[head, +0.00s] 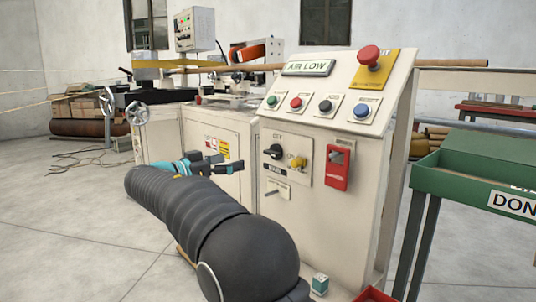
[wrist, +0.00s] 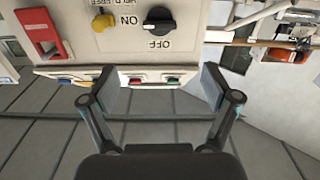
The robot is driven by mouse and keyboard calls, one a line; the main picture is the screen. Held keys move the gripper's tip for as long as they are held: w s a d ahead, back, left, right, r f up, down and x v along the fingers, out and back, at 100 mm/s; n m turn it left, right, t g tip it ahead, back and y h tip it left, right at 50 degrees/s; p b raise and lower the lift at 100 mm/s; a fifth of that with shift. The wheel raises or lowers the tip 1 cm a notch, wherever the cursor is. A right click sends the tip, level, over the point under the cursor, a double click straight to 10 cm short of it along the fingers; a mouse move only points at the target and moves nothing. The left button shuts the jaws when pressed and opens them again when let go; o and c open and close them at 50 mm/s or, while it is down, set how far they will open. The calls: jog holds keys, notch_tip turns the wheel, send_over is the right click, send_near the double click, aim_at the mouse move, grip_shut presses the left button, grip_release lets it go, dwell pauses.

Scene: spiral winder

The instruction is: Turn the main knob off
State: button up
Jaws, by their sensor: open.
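The main knob is a black rotary knob (head: 273,152) on the front of the cream control panel (head: 290,205), above a dark MAIN label. In the wrist view, which looks upside down, the black knob (wrist: 158,20) lies at the top, with ON and OFF lettering beside it. Its grip bar looks roughly horizontal; its exact setting is unclear. A yellow knob (head: 297,163) sits just right of it in the head view. My gripper (head: 216,164) is left of the panel. In the wrist view my gripper (wrist: 155,82) is open and empty, apart from the knob.
A red switch (head: 338,167) is right of the knobs. Several coloured buttons (head: 296,103) and a red emergency stop (head: 369,55) are higher up. A green table (head: 475,165) stands right of the panel. The winder machine (head: 215,125) is behind. Clear floor lies at left.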

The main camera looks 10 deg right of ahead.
aim_at(269, 152)
jog(key=shift+m, duration=0.3)
jog(key=x, duration=1.3)
jog(key=shift+w+d, duration=0.25)
jog(key=shift+d, duration=0.05)
jog(key=shift+c, duration=0.2)
jog(key=c, duration=1.1)
